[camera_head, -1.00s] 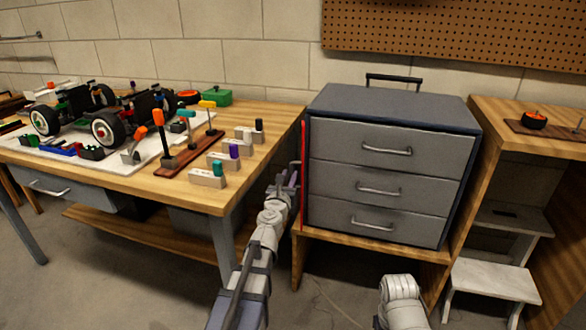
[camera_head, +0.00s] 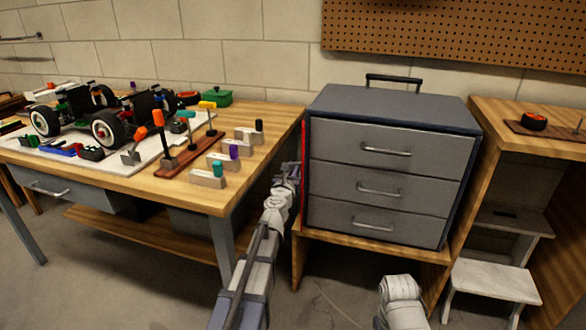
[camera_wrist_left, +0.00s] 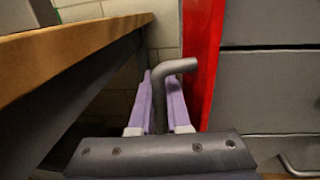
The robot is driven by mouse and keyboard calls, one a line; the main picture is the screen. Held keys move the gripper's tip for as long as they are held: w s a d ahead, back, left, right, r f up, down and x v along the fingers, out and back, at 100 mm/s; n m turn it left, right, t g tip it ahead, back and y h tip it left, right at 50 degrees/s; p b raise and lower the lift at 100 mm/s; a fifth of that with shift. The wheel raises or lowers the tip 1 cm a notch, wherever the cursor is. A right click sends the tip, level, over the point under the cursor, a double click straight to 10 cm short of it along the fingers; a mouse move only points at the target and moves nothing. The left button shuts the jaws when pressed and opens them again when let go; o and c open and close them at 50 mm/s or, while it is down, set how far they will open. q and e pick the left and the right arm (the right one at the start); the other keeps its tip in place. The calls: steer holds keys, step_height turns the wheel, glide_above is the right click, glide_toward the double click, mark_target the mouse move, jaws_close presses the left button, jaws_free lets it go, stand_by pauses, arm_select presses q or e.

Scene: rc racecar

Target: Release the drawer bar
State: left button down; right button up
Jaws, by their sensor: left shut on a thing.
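The red drawer bar (camera_head: 304,148) stands upright along the left front edge of the grey drawer cabinet (camera_head: 392,108). In the left wrist view the bar (camera_wrist_left: 203,60) is a broad red strip beside the drawer fronts, with a grey bent handle (camera_wrist_left: 178,66) at its left. My left gripper (camera_wrist_left: 162,88) has its purple fingers on either side of this handle and is shut on it. My right gripper is outside the view; only part of that arm shows.
The three drawers (camera_head: 386,189) are closed. A wooden workbench (camera_head: 262,150) with a racecar (camera_head: 100,115) and tools stands close on the left, with a narrow gap to the cabinet. A wooden shelf unit (camera_head: 488,120) and a white step stool (camera_head: 495,279) stand at the right.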

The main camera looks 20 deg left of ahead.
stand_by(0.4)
arm_select(q)
steer(key=shift+w+a+m+h, duration=0.1)
steer(key=shift+w+m+h, duration=0.15)
steer(key=shift+m+h, duration=1.1)
steer(key=shift+w+m+h, duration=0.25)
steer(key=shift+m+h, duration=0.5)
steer(key=shift+h, duration=1.2)
steer(key=c, duration=1.2)
jaws_free()
steer(key=shift+o, duration=0.2)
steer(key=shift+s, duration=0.1)
